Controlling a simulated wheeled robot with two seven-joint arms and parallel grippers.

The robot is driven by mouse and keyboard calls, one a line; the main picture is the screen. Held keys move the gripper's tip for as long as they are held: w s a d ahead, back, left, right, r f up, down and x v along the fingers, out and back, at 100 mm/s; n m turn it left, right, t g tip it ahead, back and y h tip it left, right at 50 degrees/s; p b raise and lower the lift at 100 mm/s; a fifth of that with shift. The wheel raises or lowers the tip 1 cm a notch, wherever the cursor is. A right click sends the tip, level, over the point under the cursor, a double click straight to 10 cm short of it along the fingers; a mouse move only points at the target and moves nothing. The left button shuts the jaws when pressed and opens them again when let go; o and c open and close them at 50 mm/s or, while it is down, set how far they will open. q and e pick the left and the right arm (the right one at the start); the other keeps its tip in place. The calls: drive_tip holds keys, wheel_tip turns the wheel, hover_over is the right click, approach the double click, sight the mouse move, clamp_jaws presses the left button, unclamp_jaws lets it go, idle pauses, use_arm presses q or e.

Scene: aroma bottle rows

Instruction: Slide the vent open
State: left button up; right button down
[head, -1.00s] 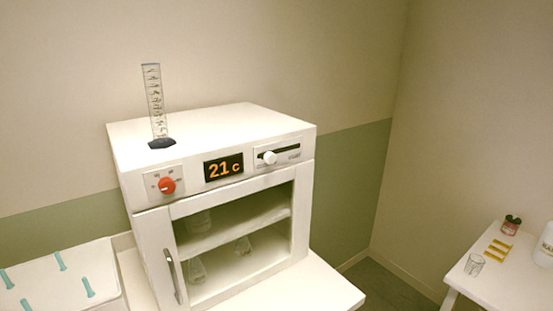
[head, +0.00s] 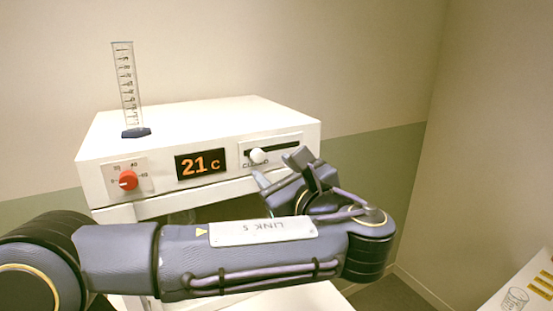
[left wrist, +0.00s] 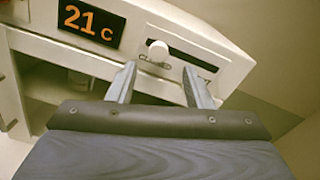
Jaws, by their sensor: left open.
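The vent slider is a white knob (head: 258,156) at the left end of a dark slot (head: 285,149) on the white incubator's front panel. Lettering under the knob seems to read "CLOSED". In the left wrist view the knob (left wrist: 158,51) is just beyond the fingertips, between their lines and nearer the left finger. My left gripper (head: 279,167) is open and empty, just below and right of the knob in the head view. Its fingers also show in the left wrist view (left wrist: 159,72), apart from the knob. My right gripper is not in view.
The white incubator (head: 200,120) has a red dial (head: 128,180) and a display (head: 201,164) reading 21 c. A measuring cylinder (head: 127,90) stands on top at the left. My left arm hides most of the door. A white side table (head: 520,290) is at lower right.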

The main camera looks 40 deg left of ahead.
sight(259, 158)
use_arm(q)
drive_tip(key=x, duration=0.6)
drive_tip(key=shift+w+a+p, duration=0.1)
drive_tip(key=shift+a+p, duration=0.15)
drive_tip(key=shift+p, duration=0.1)
clamp_jaws()
